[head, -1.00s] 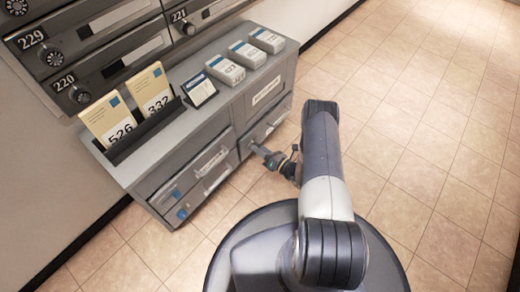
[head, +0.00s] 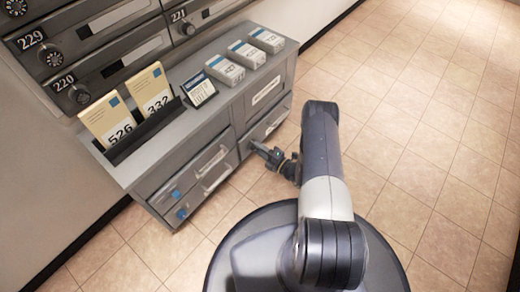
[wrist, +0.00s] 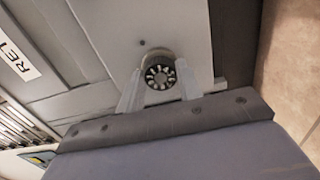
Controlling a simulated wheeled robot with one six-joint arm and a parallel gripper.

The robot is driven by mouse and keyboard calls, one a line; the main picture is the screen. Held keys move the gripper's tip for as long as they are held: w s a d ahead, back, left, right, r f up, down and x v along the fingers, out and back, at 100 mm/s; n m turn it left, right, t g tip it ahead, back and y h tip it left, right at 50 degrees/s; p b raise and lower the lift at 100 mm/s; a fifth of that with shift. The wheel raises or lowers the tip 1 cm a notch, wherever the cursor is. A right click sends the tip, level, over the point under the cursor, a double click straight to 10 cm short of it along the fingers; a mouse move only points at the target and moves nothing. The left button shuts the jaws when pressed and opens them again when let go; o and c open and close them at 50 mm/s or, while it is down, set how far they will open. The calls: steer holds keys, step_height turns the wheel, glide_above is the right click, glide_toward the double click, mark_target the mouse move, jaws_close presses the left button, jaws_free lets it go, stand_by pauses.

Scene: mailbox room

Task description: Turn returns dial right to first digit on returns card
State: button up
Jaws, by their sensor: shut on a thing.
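The returns dial (wrist: 160,73) is a round dark knob with a light, numbered-looking face on a grey drawer front. It shows in the wrist view between the two fingers of my gripper (wrist: 159,88), which are shut on it. In the head view my gripper (head: 258,148) reaches the lower right drawer front of the cabinet, and it hides the dial there. The dial's digits are too small to read. A label starting "RET" (wrist: 18,60) shows at the left of the wrist view. Two cards, reading 526 (head: 112,122) and 332 (head: 152,92), stand in a black holder.
The grey cabinet (head: 190,130) carries a small dark-framed card (head: 198,90) and several white labelled boxes (head: 246,54). Mailboxes 229, 220 and 221 with their own dials (head: 79,95) are on the wall behind. The tiled floor (head: 430,130) to the right is clear.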

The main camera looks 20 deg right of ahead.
steer(key=shift+m, duration=0.6)
steer(key=o, duration=1)
steer(key=p+v, duration=0.3)
steer(key=v, duration=0.8)
